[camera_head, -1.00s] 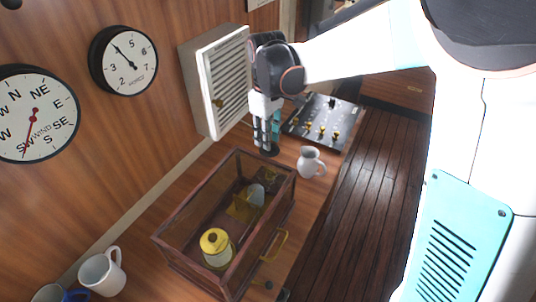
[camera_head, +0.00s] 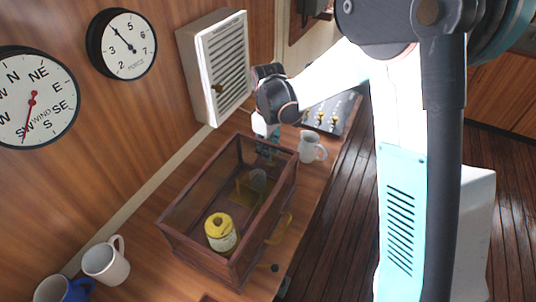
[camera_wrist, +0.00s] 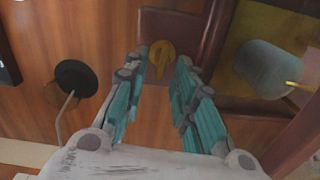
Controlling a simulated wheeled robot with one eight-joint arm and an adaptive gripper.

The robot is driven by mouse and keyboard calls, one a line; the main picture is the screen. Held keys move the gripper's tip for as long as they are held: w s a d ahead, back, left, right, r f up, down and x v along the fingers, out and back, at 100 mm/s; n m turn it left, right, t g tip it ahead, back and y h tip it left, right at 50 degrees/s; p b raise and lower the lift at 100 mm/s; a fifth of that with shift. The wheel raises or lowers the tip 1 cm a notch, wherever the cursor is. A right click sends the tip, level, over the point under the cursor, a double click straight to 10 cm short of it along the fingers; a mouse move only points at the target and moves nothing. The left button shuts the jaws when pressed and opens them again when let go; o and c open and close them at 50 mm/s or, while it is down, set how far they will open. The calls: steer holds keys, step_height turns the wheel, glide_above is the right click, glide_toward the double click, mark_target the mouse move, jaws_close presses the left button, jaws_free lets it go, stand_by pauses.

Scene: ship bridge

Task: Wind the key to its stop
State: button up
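The brass-yellow key (camera_wrist: 161,56) shows in the wrist view against a reddish-brown wooden panel, which appears to be an end of the glazed case (camera_head: 197,260). My gripper (camera_wrist: 160,70) is open, with teal-padded fingers left and right of the key. A gap shows on both sides; I cannot tell how deep the fingertips reach. In the head view my gripper (camera_head: 267,148) is at the far end of the case, and the key is hidden. Inside the case are a yellow-topped drum (camera_head: 220,232) and a grey cylinder (camera_wrist: 268,68).
A black disc with a thin rod (camera_wrist: 76,78) is left of my fingers in the wrist view. A white mug (camera_head: 310,147) stands close right of my gripper. A louvred white cabinet (camera_head: 213,70) is on the wall. Another white mug (camera_head: 106,264) stands near the case.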

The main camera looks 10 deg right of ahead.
steer(key=shift+f, duration=0.8)
steer(key=shift+c, duration=0.6)
jaws_close()
steer(key=shift+m, duration=0.3)
